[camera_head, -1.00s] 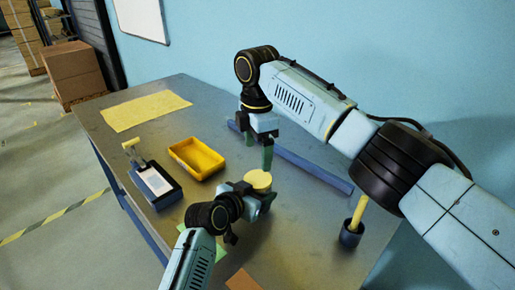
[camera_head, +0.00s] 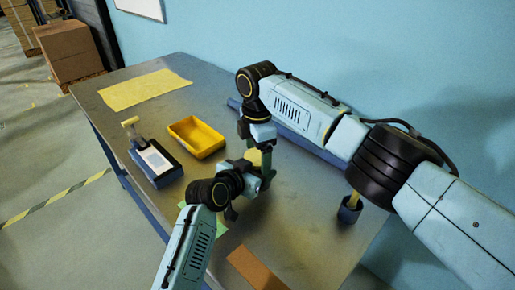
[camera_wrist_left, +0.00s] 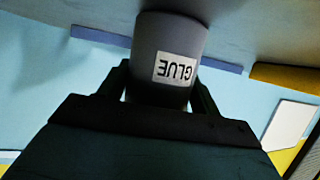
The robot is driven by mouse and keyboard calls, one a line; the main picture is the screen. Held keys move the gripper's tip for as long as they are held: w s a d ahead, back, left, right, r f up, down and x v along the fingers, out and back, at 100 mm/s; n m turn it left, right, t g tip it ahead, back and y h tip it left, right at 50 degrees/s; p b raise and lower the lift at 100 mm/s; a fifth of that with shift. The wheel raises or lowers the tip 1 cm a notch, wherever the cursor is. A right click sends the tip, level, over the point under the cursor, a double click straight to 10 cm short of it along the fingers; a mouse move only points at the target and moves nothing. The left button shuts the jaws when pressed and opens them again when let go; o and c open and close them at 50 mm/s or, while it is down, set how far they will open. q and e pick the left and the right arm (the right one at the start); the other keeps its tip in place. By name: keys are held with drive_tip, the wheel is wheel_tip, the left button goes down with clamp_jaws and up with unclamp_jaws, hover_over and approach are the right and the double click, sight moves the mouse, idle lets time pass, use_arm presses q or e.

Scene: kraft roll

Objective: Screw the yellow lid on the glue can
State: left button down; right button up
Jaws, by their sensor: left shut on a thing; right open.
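The grey glue can (camera_wrist_left: 170,55) with its white GLUE label is between the fingers of my left gripper in the left wrist view, where it appears inverted. My left gripper (camera_wrist_left: 162,88) is shut on it; it also shows in the head view (camera_head: 257,180). The yellow lid (camera_head: 252,157) shows in the head view at the top of the can, partly covered by my right gripper. My right gripper (camera_head: 262,163) is open and points down at the lid, its fingers close around it. Contact cannot be told. The can is mostly hidden in the head view.
A yellow tray (camera_head: 174,130) and a blue-based device with a white panel (camera_head: 153,161) stand left of the grippers. A yellow sheet (camera_head: 145,89) lies at the far left. A dark cup (camera_head: 349,211) with a yellow handle stands right. A brown rectangle (camera_head: 257,268) lies in front.

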drive_tip(key=c, duration=1)
drive_tip(key=m, duration=0.3)
drive_tip(key=o, duration=1.1)
drive_tip(key=shift+r, duration=2.3)
drive_tip(key=shift+c, duration=0.5)
